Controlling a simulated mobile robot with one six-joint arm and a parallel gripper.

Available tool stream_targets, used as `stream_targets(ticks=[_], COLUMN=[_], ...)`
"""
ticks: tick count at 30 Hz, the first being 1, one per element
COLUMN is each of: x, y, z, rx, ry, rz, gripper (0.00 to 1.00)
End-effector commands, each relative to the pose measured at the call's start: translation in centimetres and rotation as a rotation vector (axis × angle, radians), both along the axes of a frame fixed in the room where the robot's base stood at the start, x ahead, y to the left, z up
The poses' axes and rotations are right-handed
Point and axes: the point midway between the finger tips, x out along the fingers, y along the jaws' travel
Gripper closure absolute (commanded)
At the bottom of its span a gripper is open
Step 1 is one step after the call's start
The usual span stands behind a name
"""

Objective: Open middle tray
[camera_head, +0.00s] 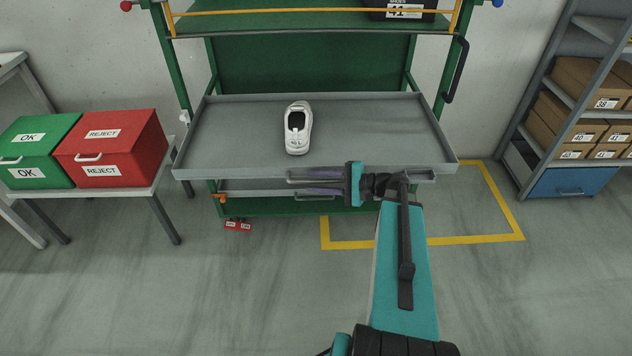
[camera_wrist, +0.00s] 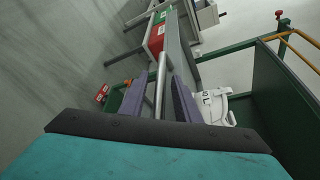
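A wide grey tray (camera_head: 375,120) sits in the green rack (camera_head: 300,62) and reaches out past its front. A white shoe (camera_head: 297,140) lies on it and shows partly in the wrist view (camera_wrist: 216,106). A metal bar handle (camera_head: 290,179) runs along the tray's front. My gripper (camera_head: 316,181) is at this handle, reaching in from the right. In the wrist view, the handle bar (camera_wrist: 161,75) lies between its two purple fingers (camera_wrist: 157,88). Gaps show on both sides of the bar, so the fingers look open around it. Exact contact is hard to tell.
Another grey tray (camera_head: 262,187) shows below. Green OK (camera_head: 35,150) and red REJECT (camera_head: 113,148) bins stand on a table at left. A shelf of boxes (camera_head: 590,90) stands at right. A box marked 41 (camera_head: 402,9) sits above. Floor in front is clear.

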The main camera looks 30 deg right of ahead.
Motion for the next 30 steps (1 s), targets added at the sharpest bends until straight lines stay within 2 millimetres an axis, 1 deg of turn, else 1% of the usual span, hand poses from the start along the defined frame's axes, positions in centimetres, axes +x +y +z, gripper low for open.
stream_targets(ticks=[5,11,30], x=[-0.3,-1.3,-7.0], y=[-0.1,-1.2,-7.3], z=[0.1,0.4,2.2], rx=[0.001,0.001,-0.001], ry=[0.0,0.0,0.0], rz=[0.003,0.002,-0.004], gripper=[0.71,0.71,0.71])
